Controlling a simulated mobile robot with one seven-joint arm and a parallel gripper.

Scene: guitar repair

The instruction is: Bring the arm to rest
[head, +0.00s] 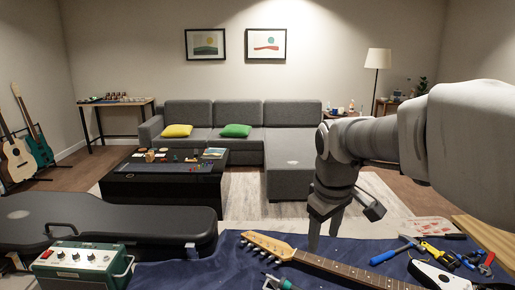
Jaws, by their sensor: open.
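My gripper (323,232) shows right of centre in the head view, at the end of my arm, which reaches in from the right edge. It points down over the far edge of the work table, near the guitar neck. Its fingers look apart and nothing shows between them. An electric guitar (335,266) lies on the blue cloth (190,272) below, its headstock to the left and its body cut off at the lower right. The gap between the fingertips and the cloth cannot be told.
A green amplifier box (82,262) and a black guitar case (110,222) are at the left. Pliers (438,254), a blue-handled hammer (392,252) and other tools lie at the right. A grey sofa (235,118) and a black low table (160,184) stand beyond.

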